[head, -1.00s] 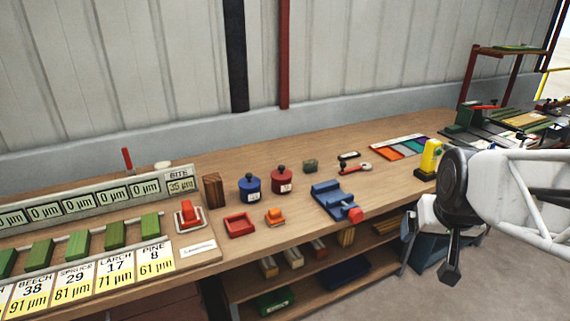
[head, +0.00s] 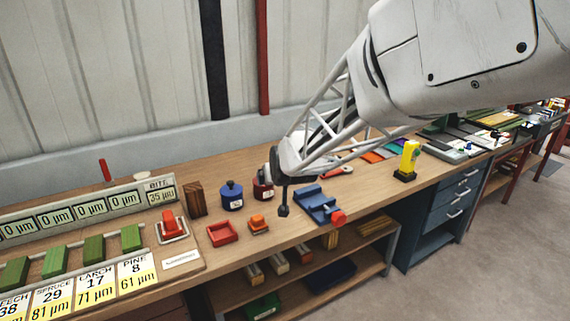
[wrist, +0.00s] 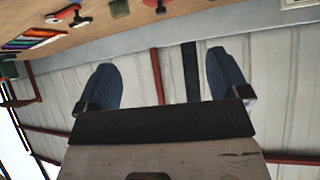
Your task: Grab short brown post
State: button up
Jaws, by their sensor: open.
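The short brown post (head: 195,198) is a dark striped wooden block standing upright on the bench, between the gauge panel and the blue pot. My gripper (head: 284,210) is to the right of it, over the bench near the red pot and the blue vise, clearly apart from the post. In the wrist view my gripper (wrist: 163,78) shows two blue-grey fingers spread wide with nothing between them. The post is not visible in the wrist view.
Close to the post are a blue pot (head: 231,196), a partly covered red pot (head: 262,190), a red tray (head: 222,233) and a red switch (head: 172,228). The wall (head: 120,80) rises behind the bench.

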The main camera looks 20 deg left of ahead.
jog(key=w+a+f+n+y, duration=0.1)
jog(key=a+f, duration=0.2)
jog(key=a, duration=0.4)
jog(key=a+f+n+y, duration=0.1)
jog(key=a+f, duration=0.1)
jog(key=a, duration=0.6)
jog(key=t+y, duration=0.1)
jog(key=y, duration=0.1)
send_near(194, 189)
jog(key=shift+n, duration=0.4)
jog(key=x, duration=0.4)
jog(key=shift+a+f, duration=0.1)
jog(key=shift+f, duration=0.05)
jog(key=shift+f, duration=0.1)
jog(key=shift+x, duration=1.2)
jog(key=shift+w+a, duration=0.1)
jog(key=shift+x, duration=2.45)
jog(key=shift+w, duration=0.15)
